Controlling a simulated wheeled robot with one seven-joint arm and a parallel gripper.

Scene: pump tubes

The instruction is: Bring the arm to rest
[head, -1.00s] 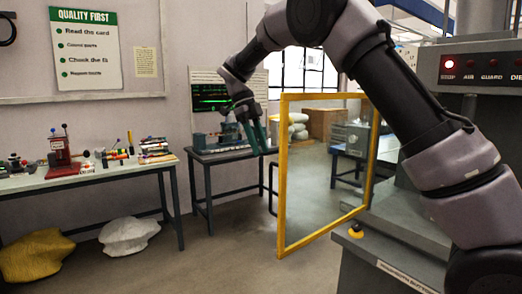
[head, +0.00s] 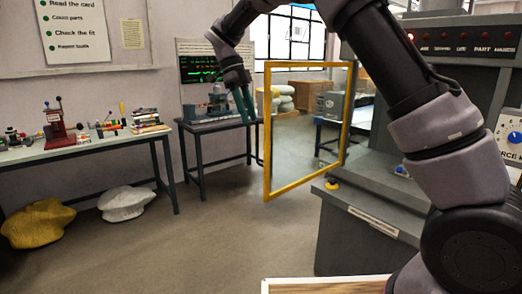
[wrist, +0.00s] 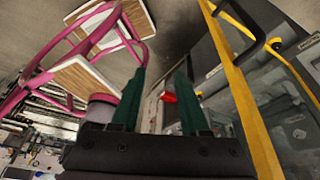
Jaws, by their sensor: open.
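My gripper (head: 243,104) hangs from my raised arm in the head view, its green fingers pointing down and apart. It is in the air, in front of the small table at the back and just left of the yellow door frame. In the wrist view my gripper (wrist: 158,95) shows two dark green fingers spread wide, with nothing held between them. A small red thing shows beyond the right finger, too small to name.
A yellow-framed clear door (head: 267,140) stands open close to my gripper. A grey machine (head: 345,215) is at the right. A workbench (head: 90,147) with tools is at the left. In the wrist view a pink-framed cart (wrist: 75,80) has wooden shelves. The middle floor is clear.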

